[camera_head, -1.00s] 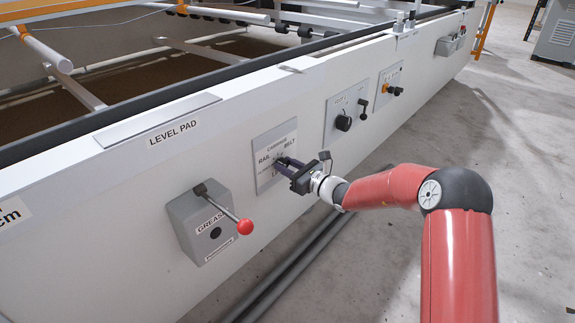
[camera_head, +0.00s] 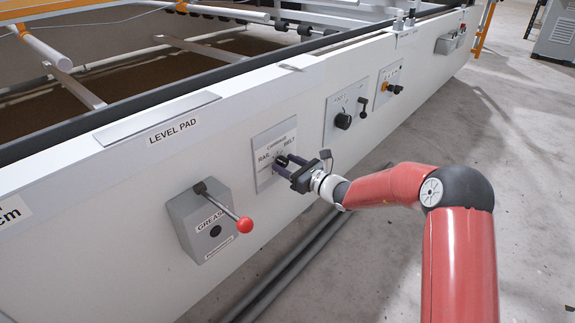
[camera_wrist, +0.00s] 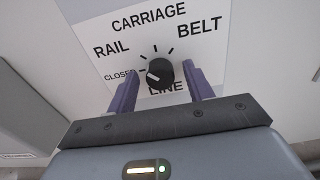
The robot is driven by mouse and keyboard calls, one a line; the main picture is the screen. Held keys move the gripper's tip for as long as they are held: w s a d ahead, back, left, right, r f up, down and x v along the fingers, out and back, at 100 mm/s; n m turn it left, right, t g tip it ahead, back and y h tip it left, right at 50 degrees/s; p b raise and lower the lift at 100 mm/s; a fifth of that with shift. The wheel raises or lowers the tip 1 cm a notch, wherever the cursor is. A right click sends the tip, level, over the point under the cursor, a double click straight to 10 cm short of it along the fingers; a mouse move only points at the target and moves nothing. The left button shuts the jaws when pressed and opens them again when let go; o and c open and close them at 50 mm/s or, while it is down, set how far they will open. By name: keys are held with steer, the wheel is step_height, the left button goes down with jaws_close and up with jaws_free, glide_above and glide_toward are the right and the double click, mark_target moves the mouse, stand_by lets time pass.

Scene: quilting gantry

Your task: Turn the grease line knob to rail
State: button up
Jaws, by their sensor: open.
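The grease line knob (camera_wrist: 160,70) is black and round, on a white plate (camera_wrist: 100,25) printed CARRIAGE, RAIL, BELT, CLOSED and LINE. In the wrist view a white mark on its face lies on the lower left side, toward CLOSED rather than RAIL at the upper left. My gripper (camera_wrist: 161,74) is open, with one purple finger on each side of the knob. Contact cannot be told. In the head view my gripper (camera_head: 284,164) covers much of the knob and the lower plate (camera_head: 264,180).
A grey grease box (camera_head: 187,215) with a red-ball lever (camera_head: 244,225) juts out at the left. To the right are a panel with a black knob (camera_head: 343,121) and lever, then an orange-marked panel (camera_head: 380,100). Grey pipes (camera_head: 290,265) lie on the floor below.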

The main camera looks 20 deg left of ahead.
steer(key=v, duration=0.7)
steer(key=shift+d, duration=0.25)
steer(key=shift+s, duration=0.1)
